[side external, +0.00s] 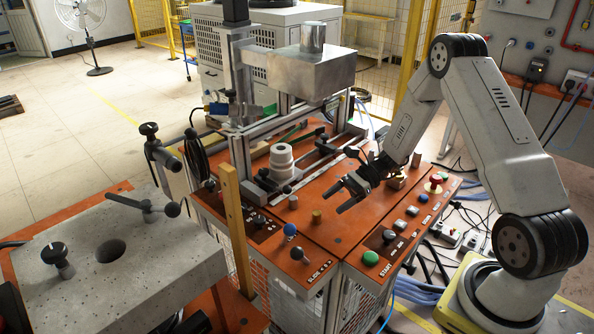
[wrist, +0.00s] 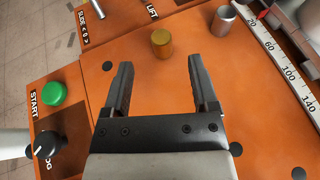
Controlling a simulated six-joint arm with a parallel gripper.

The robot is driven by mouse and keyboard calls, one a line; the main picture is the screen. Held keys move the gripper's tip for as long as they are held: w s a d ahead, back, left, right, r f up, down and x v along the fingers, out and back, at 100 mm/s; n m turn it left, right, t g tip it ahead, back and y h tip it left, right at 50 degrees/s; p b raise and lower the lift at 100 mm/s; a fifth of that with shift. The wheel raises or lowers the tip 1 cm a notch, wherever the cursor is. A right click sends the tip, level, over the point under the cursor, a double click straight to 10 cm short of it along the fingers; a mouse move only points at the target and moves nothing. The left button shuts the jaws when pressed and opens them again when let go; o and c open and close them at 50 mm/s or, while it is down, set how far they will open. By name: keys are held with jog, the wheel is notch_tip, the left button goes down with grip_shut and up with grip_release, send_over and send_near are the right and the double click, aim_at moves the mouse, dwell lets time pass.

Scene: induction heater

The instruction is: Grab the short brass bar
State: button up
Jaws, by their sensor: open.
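The short brass bar (side external: 317,216) stands upright on the orange panel of the machine, left of my gripper in the side view. In the wrist view the brass bar (wrist: 162,42) is just beyond and between the lines of my fingertips, not between the fingers. My gripper (side external: 341,196) is open and empty above the panel, and its two fingers (wrist: 160,72) point toward the bar in the wrist view. Nothing hides the bar in either view.
A silver cylinder (wrist: 222,20) stands close to the bar, and also shows in the side view (side external: 293,202). A ruler scale (wrist: 275,62) lies to the right. A green START button (wrist: 54,93) and black knob (wrist: 44,143) are at left. A white stepped part (side external: 281,160) stands behind.

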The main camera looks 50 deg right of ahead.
aim_at(317, 213)
jog(key=shift+x, duration=3.25)
jog(key=shift+d+f, duration=0.1)
grip_shut()
